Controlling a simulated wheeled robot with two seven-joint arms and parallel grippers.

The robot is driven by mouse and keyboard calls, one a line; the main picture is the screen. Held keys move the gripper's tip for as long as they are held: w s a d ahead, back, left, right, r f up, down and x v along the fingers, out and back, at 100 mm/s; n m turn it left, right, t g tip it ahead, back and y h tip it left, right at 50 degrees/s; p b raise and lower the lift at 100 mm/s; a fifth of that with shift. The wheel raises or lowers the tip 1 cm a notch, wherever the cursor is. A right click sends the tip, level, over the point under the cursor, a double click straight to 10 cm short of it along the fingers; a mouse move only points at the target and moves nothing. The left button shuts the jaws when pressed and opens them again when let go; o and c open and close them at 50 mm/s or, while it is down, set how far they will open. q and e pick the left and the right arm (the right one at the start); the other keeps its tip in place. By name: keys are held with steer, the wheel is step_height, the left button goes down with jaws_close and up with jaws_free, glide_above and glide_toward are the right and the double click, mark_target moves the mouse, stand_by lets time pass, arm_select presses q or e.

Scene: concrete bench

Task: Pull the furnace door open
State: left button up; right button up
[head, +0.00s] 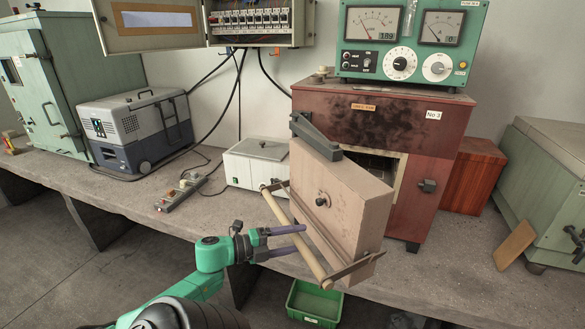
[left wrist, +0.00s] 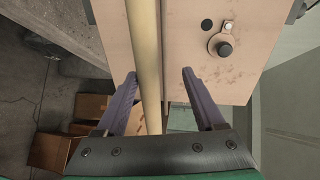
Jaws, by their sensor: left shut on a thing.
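The furnace (head: 385,122) is a dark red box on the bench. Its thick beige door (head: 345,205) stands swung out from the front on a grey hinge arm (head: 315,137), and part of the opening (head: 372,163) shows behind it. The door also shows in the left wrist view (left wrist: 195,70). A pale wooden bar handle (head: 312,262) runs across the door's outer face on metal brackets. My left gripper (head: 300,239) is shut on this handle, which passes between the fingers in the left wrist view (left wrist: 146,60). My right gripper is not in view.
A green crate (head: 314,304) lies on the floor below the door. A white box (head: 256,165) and a power strip (head: 182,194) sit left of the furnace on the bench (head: 480,260). A red-brown block (head: 473,178) stands to its right.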

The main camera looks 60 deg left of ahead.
arm_select(q)
steer(key=shift+s+r, duration=0.2)
steer(key=shift+s, duration=0.05)
steer(key=s+d+r+p, duration=0.1)
steer(key=s+p, duration=0.3)
steer(key=s, duration=0.4)
steer(key=s+d+r+p, duration=0.2)
steer(key=s+d+p, duration=0.1)
steer(key=s, duration=0.5)
steer(key=shift+r+p, duration=0.2)
steer(key=shift+p, duration=0.45)
stand_by(0.3)
